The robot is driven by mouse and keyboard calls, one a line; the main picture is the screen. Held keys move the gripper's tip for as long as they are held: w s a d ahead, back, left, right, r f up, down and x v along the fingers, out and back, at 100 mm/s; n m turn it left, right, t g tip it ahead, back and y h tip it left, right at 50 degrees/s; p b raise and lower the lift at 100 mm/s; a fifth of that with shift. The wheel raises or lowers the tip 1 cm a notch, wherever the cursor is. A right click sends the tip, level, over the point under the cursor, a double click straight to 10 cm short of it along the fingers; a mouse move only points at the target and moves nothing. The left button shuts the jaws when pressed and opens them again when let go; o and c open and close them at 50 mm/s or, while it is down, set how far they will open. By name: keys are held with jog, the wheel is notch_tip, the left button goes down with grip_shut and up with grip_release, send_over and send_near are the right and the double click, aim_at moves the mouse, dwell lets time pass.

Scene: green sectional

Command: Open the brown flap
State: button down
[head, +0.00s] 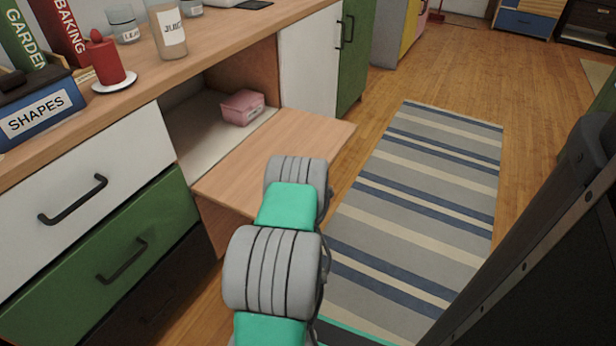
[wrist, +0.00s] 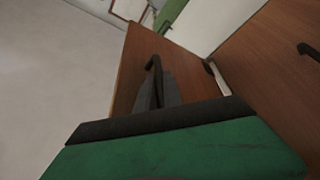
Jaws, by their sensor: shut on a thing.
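The brown flap (head: 275,155) is hinged down and lies about level in front of its open compartment (head: 205,130) in the head view. Its brown face also shows in the wrist view (wrist: 130,62), with a dark bar handle (wrist: 154,66). My gripper (wrist: 157,88) is shut on this handle in the wrist view. In the head view my gripper and the handle are hidden behind my arm and the flap.
A pink box (head: 242,107) sits inside the compartment. White (head: 85,180) and green (head: 110,245) drawers are at left. A white cabinet door (head: 310,65) is beyond the flap. A striped rug (head: 420,190) covers open floor at right.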

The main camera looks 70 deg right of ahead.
jog(key=c, duration=1.8)
grip_release()
jog(key=shift+s, duration=0.4)
jog(key=shift+o, duration=0.2)
jog(key=shift+a, duration=0.15)
jog(key=p+v, duration=0.2)
jog(key=v, duration=0.5)
jog(key=shift+a+f, duration=0.25)
jog(key=shift+a, duration=0.05)
jog(key=shift+s, duration=0.15)
